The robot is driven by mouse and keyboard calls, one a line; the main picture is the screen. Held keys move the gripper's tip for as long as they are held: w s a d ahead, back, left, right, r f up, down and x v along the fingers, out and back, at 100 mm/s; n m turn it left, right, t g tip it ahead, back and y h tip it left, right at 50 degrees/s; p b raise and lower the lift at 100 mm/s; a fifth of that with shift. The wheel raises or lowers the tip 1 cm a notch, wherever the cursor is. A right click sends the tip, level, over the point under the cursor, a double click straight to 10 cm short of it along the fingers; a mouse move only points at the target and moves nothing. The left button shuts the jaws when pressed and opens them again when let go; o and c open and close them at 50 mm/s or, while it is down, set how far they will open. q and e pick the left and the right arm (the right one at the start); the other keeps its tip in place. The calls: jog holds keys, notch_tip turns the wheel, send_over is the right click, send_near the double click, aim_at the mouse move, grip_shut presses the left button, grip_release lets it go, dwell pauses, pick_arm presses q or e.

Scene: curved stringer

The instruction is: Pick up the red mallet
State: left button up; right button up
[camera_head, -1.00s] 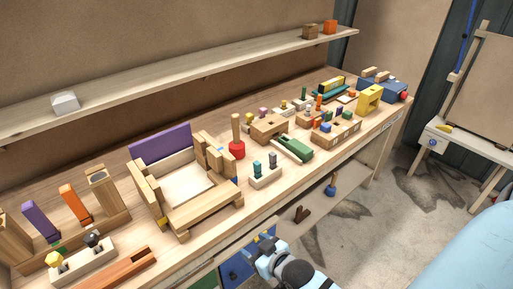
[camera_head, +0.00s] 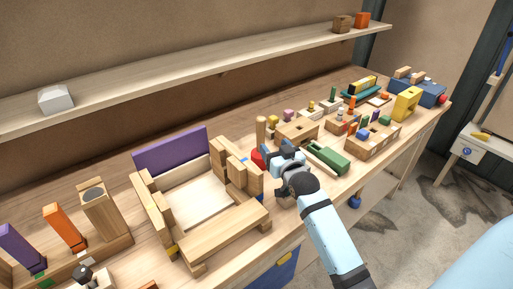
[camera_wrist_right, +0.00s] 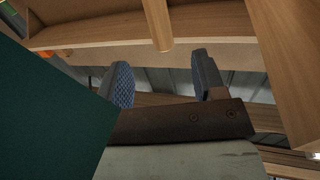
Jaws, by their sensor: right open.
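The red mallet (camera_head: 258,158) stands on the workbench just right of the wooden frame, its red head down and its pale wooden handle (camera_head: 261,130) upright. My right gripper (camera_head: 273,153) is beside it, on its right, and partly covers the red head in the head view. In the right wrist view the two fingers of the gripper (camera_wrist_right: 163,80) are apart with nothing between them. A round wooden rod, which looks like the mallet's handle (camera_wrist_right: 159,25), lies ahead of the gap between the fingers. My left gripper is not in view.
A wooden frame (camera_head: 230,216) with a purple board (camera_head: 171,150) stands close left of the mallet. A green block (camera_head: 327,157) and several small toys lie to the right. A shelf (camera_head: 200,62) runs along the wall above. A dark teal surface (camera_wrist_right: 50,110) fills the wrist view's left.

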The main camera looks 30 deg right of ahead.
aim_at(259, 124)
jog(key=w, duration=0.4)
jog(key=w+d, duration=0.1)
jog(key=w, duration=0.3)
jog(key=w+d+p, duration=0.1)
jog(key=w, duration=0.3)
jog(key=shift+w+d+r, duration=0.2)
jog(key=shift+w+r, duration=0.05)
jog(key=shift+r, duration=0.1)
grip_shut()
